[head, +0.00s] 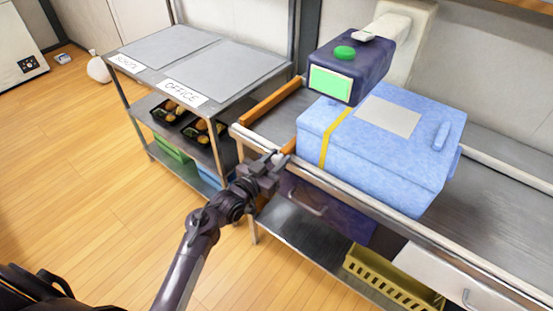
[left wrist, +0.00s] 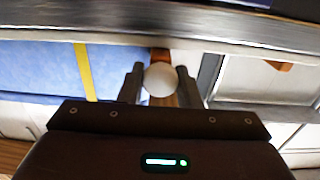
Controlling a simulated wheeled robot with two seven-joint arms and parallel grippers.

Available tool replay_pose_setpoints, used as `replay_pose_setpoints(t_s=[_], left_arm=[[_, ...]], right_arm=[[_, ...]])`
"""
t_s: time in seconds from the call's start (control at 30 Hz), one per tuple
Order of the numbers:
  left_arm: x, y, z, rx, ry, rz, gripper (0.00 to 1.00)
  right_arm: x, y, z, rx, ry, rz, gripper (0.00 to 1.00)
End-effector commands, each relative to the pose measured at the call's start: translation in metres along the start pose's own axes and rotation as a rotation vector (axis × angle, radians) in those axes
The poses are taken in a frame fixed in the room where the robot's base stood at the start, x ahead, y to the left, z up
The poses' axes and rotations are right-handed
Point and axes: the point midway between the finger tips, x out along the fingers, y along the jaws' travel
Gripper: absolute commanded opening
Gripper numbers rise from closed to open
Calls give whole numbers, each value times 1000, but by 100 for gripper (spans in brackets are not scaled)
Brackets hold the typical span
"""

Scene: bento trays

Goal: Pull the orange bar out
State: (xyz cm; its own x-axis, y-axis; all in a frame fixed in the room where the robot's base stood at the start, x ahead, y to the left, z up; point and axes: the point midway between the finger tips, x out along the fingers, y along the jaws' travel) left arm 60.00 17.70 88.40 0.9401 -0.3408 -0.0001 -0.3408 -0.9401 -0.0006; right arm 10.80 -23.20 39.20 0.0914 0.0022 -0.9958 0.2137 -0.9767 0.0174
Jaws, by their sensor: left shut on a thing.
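A short piece of an orange bar (head: 289,146) shows at the near rail of the metal counter, left of the blue box. My left gripper (head: 272,162) is at this near end. In the left wrist view, a round pale knob (left wrist: 160,80) sits between the two fingers of my left gripper (left wrist: 160,88), with orange-brown bar (left wrist: 160,55) behind it. The gripper is shut on this knobbed end; the fingers hide part of it. Another orange bar (head: 271,101) lies across the counter's left end. My right gripper is not in view.
A blue box (head: 390,150) with a yellow strap stands on the counter under a dark device (head: 348,72) with a green screen. A cart (head: 215,70) marked OFFICE, with food trays on its shelf, stands left. A yellow crate (head: 390,280) sits below.

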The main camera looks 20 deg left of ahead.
Motion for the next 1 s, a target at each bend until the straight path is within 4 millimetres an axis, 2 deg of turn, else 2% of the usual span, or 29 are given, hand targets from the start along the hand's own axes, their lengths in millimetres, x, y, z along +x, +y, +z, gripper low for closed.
replay_pose_setpoints(t_s=[0.07,0.27,0.6,0.7,1.0], left_arm=[[0,0,0,0,0,0,0],[-4,0,-1,0,-2,-1,0],[-72,0,-1,0,-8,0,0],[-82,0,0,-1,-4,0,0],[-84,0,2,-1,-3,0,0]], right_arm=[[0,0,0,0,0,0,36],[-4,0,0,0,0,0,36],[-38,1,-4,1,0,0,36],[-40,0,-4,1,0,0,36],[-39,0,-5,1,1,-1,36]])
